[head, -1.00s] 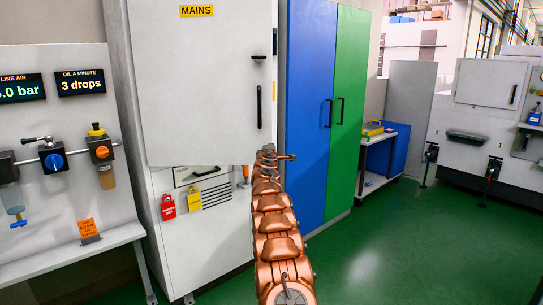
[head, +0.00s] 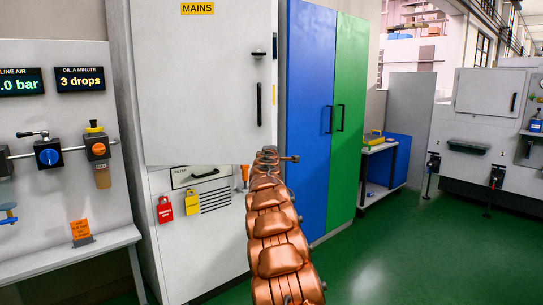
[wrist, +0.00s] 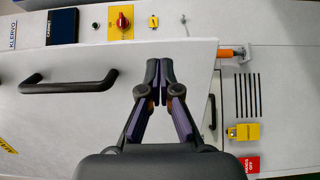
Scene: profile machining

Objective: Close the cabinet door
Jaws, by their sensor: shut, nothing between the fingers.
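The white cabinet door (head: 205,85) with the MAINS label shows in the head view and fills much of the wrist view (wrist: 110,125). It stands ajar: in the wrist view a control panel with a red rotary switch (wrist: 120,20) shows past its edge. A black bar handle (head: 259,106) is on the door, also seen at left in the wrist view (wrist: 68,85). My gripper (wrist: 160,78) is shut and empty, in front of the door's outer face near its lower end, beyond the handle. I cannot tell whether it touches. My copper arm hides it in the head view.
Red (head: 165,210) and yellow (head: 193,203) padlocks hang on the lower cabinet front. A blue and green cabinet (head: 325,110) stands close at right. An air-line panel (head: 60,150) stands at left. Open green floor (head: 400,250) lies at right.

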